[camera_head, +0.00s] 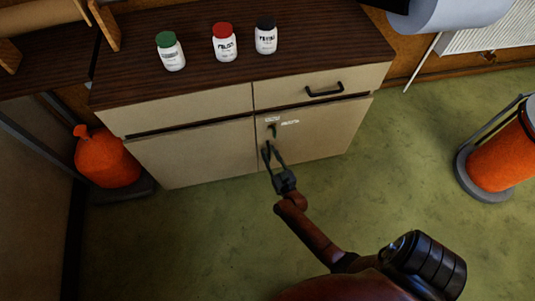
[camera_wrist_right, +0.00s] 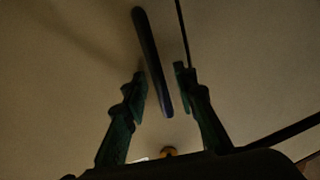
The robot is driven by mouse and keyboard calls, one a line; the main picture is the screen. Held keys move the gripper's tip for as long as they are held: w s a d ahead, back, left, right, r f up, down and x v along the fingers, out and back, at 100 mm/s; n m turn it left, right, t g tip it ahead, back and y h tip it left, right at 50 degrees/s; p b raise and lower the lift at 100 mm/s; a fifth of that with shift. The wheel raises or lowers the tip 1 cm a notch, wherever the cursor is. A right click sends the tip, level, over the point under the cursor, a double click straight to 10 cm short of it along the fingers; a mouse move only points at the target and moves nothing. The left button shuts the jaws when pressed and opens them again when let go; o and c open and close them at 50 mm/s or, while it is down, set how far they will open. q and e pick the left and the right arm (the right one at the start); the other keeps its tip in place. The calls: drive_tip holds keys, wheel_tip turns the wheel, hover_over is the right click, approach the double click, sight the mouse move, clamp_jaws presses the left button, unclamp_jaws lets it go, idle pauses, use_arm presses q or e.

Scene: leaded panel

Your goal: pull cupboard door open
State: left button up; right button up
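The cupboard (camera_head: 195,155) is cream with a dark wood top, and its doors look closed. The right door (camera_head: 325,135) has a small dark handle (camera_head: 273,130) near its upper left corner. My right gripper (camera_head: 271,152) is at this door, just below and at the handle. In the right wrist view the handle (camera_wrist_right: 150,55) is a dark slanting bar, its end lying between the two fingers of my right gripper (camera_wrist_right: 160,75). The fingers are apart, with a gap showing on the right side. Whether the left finger touches the bar is unclear. My left gripper is not in view.
Three white bottles, with green (camera_head: 170,52), red (camera_head: 224,43) and dark (camera_head: 266,36) caps, stand on the top. A drawer with a black handle (camera_head: 324,90) sits above the door. Orange containers stand left (camera_head: 105,158) and right (camera_head: 495,155). The green floor (camera_head: 400,170) in front is clear.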

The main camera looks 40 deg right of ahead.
drive_tip(key=shift+c, duration=0.2)
clamp_jaws()
idle(0.6)
